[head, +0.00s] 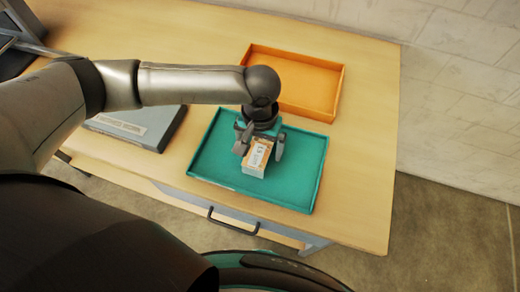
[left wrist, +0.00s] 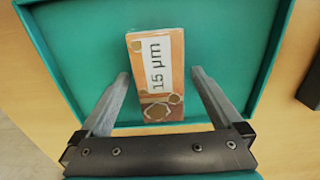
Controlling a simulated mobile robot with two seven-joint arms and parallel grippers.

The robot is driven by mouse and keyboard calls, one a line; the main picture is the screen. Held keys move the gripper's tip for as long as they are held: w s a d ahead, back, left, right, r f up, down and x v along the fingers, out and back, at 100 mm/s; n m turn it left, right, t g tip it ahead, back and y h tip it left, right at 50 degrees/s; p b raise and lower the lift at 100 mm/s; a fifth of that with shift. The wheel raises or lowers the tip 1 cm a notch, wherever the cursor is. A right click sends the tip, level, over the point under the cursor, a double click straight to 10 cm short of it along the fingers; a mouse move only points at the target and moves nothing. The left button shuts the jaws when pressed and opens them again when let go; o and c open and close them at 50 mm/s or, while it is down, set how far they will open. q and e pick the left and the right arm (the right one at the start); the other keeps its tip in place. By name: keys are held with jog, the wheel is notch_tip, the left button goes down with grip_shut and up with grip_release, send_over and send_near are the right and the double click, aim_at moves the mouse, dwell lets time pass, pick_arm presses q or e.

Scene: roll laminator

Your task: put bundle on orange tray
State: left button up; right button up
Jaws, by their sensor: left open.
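The bundle (head: 256,158) is a small box-like stack with a white label, standing in the teal tray (head: 310,172). In the left wrist view the bundle (left wrist: 156,85) shows copper-orange with a label reading "15 µm". My left gripper (head: 260,150) is open above the teal tray, its fingers on either side of the bundle in the head view. In the left wrist view the fingertips (left wrist: 160,75) are apart, with the bundle between and beyond them; contact cannot be told. The orange tray (head: 325,83) lies behind the teal tray and looks empty where visible. My right gripper is not in view.
A grey flat case or book (head: 138,128) lies left of the teal tray on the wooden table (head: 365,160). A dark machine part (head: 18,48) stands at the far left. A wall (head: 460,110) runs along the right. A drawer handle (head: 232,222) is at the front.

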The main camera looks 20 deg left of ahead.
pick_arm(q)
jog(key=shift+c, duration=0.2)
jog(key=c, duration=1.5)
